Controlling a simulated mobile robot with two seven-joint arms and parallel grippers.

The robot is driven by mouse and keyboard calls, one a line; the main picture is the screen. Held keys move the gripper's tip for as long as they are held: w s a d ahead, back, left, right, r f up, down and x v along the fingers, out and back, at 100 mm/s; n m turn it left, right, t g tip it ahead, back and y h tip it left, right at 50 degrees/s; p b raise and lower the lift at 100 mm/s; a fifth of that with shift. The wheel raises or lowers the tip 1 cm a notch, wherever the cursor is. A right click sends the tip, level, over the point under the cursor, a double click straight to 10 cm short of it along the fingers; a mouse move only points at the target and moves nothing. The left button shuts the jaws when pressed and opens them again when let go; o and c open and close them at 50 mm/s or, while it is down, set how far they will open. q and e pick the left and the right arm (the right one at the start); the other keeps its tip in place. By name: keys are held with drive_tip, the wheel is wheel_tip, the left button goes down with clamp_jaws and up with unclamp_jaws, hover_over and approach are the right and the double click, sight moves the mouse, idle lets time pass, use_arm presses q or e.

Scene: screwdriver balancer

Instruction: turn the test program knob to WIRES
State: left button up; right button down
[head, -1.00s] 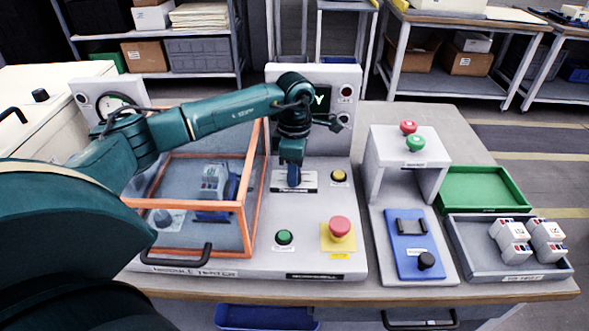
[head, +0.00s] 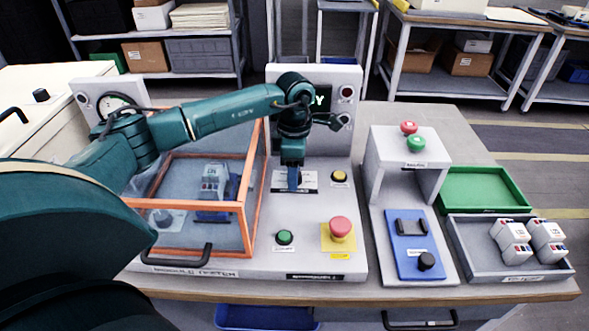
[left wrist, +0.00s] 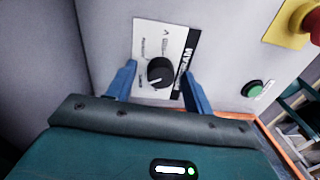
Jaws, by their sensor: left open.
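The test program knob (left wrist: 159,72) is a round black knob with a white pointer mark, on a white label plate (left wrist: 146,45) with a black PROGRAM strip. The small lettering around the knob is too blurred to read surely. My left gripper (left wrist: 156,82) is open, its two blue fingers on either side of the knob and apart from it in the left wrist view. In the head view my left gripper (head: 294,180) points down over the plate and hides the knob. My right gripper is not in view.
An orange-framed clear guard (head: 240,215) stands left of the gripper. A yellow button (head: 339,177), a green button (head: 284,237) and a red emergency stop (head: 340,227) are close by. A grey stand (head: 405,160) and trays are at right.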

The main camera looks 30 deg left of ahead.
use_arm(q)
wheel_tip(320, 180, up, 13)
drive_tip(key=shift+w+a, duration=0.15)
drive_tip(key=shift+w, duration=0.15)
idle(0.8)
